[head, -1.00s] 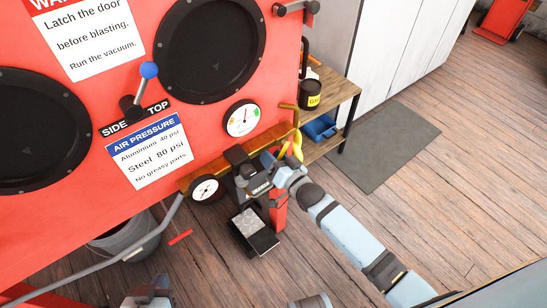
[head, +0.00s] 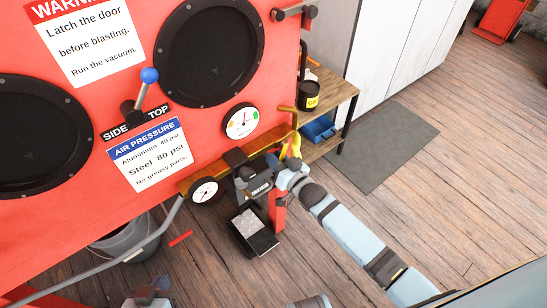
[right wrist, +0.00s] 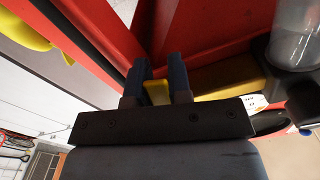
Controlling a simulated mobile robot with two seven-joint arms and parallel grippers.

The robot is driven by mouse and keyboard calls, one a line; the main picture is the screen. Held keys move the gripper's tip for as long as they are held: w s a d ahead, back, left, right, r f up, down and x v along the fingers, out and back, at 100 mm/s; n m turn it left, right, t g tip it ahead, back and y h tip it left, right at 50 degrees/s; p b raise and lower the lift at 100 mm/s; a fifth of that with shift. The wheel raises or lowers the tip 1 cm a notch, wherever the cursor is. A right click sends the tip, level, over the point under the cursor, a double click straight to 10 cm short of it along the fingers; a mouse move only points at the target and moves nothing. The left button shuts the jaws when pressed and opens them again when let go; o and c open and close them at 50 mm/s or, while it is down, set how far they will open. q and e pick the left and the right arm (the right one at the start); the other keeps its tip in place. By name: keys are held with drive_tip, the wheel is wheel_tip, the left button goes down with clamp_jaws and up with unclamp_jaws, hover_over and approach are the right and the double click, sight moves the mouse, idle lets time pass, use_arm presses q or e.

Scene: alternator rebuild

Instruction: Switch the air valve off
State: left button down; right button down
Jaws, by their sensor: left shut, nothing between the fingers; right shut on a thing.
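The air valve's yellow handle (head: 293,146) shows at the right end of the brass pipe on the red cabinet's front. My right gripper (head: 283,162) is at the handle, partly hiding it. In the right wrist view my right gripper (right wrist: 158,78) is shut on a small yellow piece (right wrist: 157,93), which appears to be the handle. Most of that piece is hidden by the fingers and palm, so its exact angle is unclear. My left gripper (head: 148,292) is at the bottom edge, shut and empty, away from the valve.
A larger dial (head: 241,121) is on the cabinet above. A wooden shelf (head: 335,90) with a blue bin (head: 319,128) stands to the right. A grey bucket (head: 128,244) is below left.

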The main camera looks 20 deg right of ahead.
drive_tip(key=shift+w+d+f+n+p, duration=0.1)
drive_tip(key=shift+w+d+n+p, duration=0.1)
drive_tip(key=shift+d+n, duration=0.3)
drive_tip(key=shift+w+d+n+p, duration=0.1)
drive_tip(key=shift+d+n+p, duration=0.05)
drive_tip(key=shift+n, duration=0.55)
drive_tip(key=shift+d+n, duration=0.3)
drive_tip(key=shift+n, duration=0.2)
use_arm(q)
drive_tip(key=shift+r, duration=0.15)
use_arm(e)
drive_tip(key=c, duration=1)
unclamp_jaws()
drive_tip(key=shift+c, duration=0.2)
use_arm(q)
drive_tip(key=shift+a+r, duration=0.1)
drive_tip(key=shift+r, duration=0.05)
drive_tip(key=shift+r+p, duration=0.1)
drive_tip(key=shift+p, duration=0.45)
use_arm(e)
drive_tip(key=v, duration=1.3)
drive_tip(key=shift+s, duration=0.35)
drive_tip(key=shift+d, duration=0.1)
